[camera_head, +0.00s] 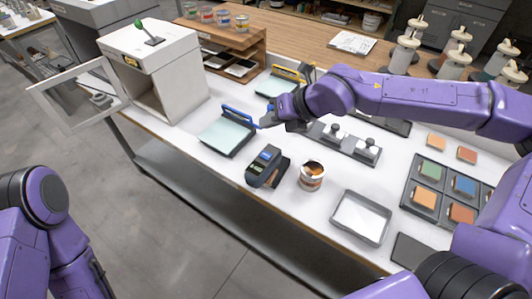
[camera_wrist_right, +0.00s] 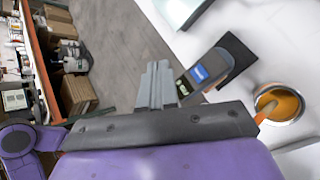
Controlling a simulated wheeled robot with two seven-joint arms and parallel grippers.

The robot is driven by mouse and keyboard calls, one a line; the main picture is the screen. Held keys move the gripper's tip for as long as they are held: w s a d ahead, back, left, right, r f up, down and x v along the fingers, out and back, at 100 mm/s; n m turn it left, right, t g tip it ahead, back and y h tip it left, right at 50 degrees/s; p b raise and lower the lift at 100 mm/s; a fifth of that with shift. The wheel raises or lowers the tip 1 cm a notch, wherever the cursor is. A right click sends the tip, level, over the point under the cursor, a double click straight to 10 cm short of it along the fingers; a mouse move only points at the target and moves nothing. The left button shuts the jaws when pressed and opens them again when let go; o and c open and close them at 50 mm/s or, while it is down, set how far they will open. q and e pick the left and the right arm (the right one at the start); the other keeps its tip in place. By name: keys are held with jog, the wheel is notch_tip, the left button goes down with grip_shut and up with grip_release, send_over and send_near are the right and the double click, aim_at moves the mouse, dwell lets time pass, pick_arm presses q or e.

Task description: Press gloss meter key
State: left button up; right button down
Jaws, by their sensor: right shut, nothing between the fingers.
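The gloss meter (camera_head: 266,166) is a dark handheld device with a blue screen and green marks on its top. It lies on the white table between the clipboard-like panel and an open paint can. It also shows in the right wrist view (camera_wrist_right: 206,74), just right of my fingers. My right gripper (camera_head: 266,122) is shut and empty. It is above the table, behind the meter in the head view and apart from it. Its closed fingers (camera_wrist_right: 157,86) point up the wrist picture. My left arm shows at the lower left of the head view, but its gripper is not visible.
An open can of orange-brown paint (camera_head: 311,175) stands right of the meter. The pale panel with a blue clamp (camera_head: 226,135) lies behind left. A shallow tray (camera_head: 361,218) and a palette of colour tiles (camera_head: 410,195) lie right. A white booth (camera_head: 170,85) stands left.

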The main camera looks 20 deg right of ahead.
jog(key=shift+s+f, duration=0.1)
jog(key=b, duration=0.7)
send_over(269, 156)
notch_tip(269, 156, down, 8)
jog(key=shift+r, duration=0.25)
jog(key=shift+f+b, duration=0.35)
jog(key=shift+f, duration=0.2)
dwell(0.9)
jog(key=shift+f, duration=0.4)
jog(key=shift+f+b, duration=0.4)
jog(key=shift+b, duration=0.1)
jog(key=shift+r, duration=0.15)
dwell(0.4)
jog(key=shift+r+p, duration=0.7)
jog(key=shift+p, duration=0.1)
